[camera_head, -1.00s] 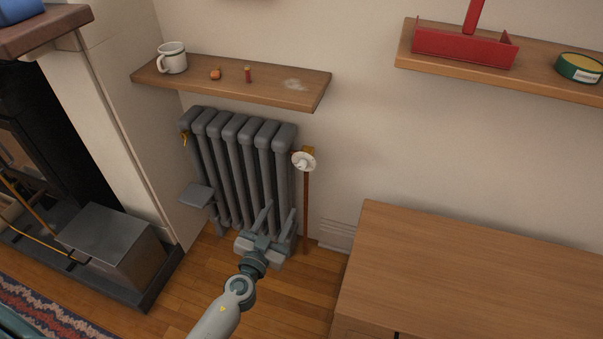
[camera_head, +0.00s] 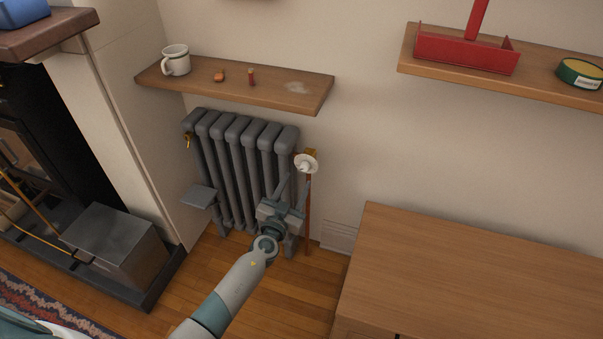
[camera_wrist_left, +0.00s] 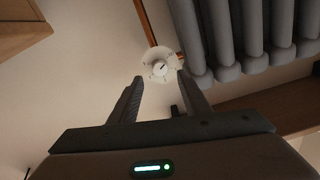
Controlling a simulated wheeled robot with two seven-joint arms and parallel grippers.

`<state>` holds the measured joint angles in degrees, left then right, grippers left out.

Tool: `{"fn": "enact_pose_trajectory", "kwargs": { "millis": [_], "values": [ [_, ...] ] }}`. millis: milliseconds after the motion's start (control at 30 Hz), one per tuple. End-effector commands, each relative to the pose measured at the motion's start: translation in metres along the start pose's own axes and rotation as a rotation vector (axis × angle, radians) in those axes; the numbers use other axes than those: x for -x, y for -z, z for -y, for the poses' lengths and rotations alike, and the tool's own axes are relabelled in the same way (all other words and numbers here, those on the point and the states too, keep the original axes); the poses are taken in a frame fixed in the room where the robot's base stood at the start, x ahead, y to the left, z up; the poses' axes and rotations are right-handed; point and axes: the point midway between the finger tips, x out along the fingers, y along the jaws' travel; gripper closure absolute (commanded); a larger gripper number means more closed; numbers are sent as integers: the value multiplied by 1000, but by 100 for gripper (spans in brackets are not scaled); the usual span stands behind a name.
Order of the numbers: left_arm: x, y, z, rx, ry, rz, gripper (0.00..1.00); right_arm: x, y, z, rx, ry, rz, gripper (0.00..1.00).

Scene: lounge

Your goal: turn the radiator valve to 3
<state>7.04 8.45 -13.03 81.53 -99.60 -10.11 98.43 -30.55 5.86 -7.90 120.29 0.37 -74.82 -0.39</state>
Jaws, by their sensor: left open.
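The radiator valve (camera_head: 306,164) is a white round knob with a wider dial plate at the upper right end of the grey radiator (camera_head: 236,165), on top of a copper pipe. My left gripper (camera_head: 294,184) is open, just below and left of the valve in the head view. In the left wrist view the valve (camera_wrist_left: 159,67) lies beyond the fingertips, between the lines of the two open fingers (camera_wrist_left: 160,78), and does not appear gripped. A dark pointer mark shows on the knob; the dial figures are too small to read. My right gripper is not in view.
A wooden shelf (camera_head: 220,85) with a mug (camera_head: 176,60) and small items hangs above the radiator. A wooden cabinet (camera_head: 450,265) stands to the right. A metal box (camera_head: 115,243) lies left. Bare wall is free right of the valve.

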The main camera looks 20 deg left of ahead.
Motion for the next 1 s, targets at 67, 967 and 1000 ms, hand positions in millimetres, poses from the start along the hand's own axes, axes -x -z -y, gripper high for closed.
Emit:
{"fn": "enact_pose_trajectory", "kwargs": {
  "millis": [67,967,1000],
  "values": [
    [-14,0,0,-2,0,-1,57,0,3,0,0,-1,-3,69],
    [-56,0,0,0,0,0,90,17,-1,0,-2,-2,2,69],
    [-56,0,0,0,0,0,98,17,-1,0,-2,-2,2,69]
  ]
}}
